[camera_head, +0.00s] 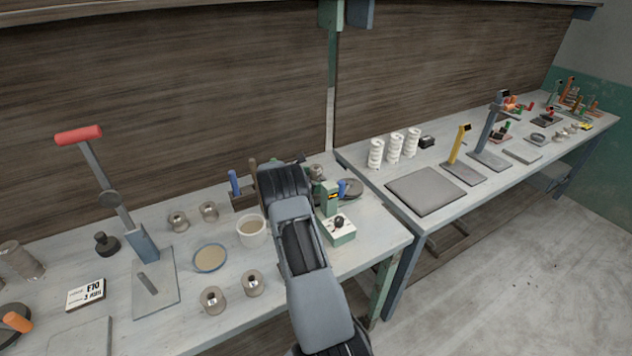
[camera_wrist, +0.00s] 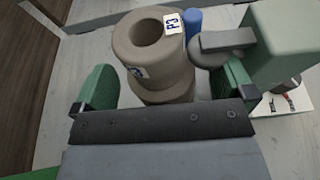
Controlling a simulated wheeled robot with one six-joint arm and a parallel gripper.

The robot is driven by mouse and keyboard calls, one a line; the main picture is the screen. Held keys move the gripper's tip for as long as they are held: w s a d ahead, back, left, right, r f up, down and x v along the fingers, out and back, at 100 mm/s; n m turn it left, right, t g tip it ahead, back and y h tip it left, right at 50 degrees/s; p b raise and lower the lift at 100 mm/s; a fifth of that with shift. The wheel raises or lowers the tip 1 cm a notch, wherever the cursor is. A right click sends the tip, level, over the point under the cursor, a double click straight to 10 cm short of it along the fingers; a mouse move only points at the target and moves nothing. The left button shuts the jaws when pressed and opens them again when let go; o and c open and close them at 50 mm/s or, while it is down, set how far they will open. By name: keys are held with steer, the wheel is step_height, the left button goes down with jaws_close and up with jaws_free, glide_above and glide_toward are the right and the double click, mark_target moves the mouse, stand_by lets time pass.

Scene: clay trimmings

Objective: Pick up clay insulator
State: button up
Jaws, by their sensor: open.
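A brown-grey clay insulator (camera_wrist: 150,60) with a hole in its top and a P3 label stands upright in the wrist view. My gripper (camera_wrist: 166,88) is open, with one green finger to the left of the insulator and the other to its right. The lower part of the insulator is hidden behind my gripper's dark plate, so contact cannot be told. In the head view, a clay insulator (camera_head: 317,171) shows partly behind my arm, and my gripper is mostly hidden there. Several similar insulators stand on the left bench, including one at the front (camera_head: 213,300) and one farther back (camera_head: 178,221).
A green device (camera_head: 339,232) stands close to the right of my arm; its green body (camera_wrist: 285,45) is also close in the wrist view. A white cup (camera_head: 251,233) and a round dish (camera_head: 210,258) are to the left. White ribbed insulators (camera_head: 395,146) stand on the right bench.

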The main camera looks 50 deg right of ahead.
steer(key=shift+s+d+f, duration=0.15)
steer(key=shift+d+f, duration=0.05)
steer(key=shift+d, duration=0.5)
steer(key=shift+r, duration=0.1)
steer(key=c, duration=1.3)
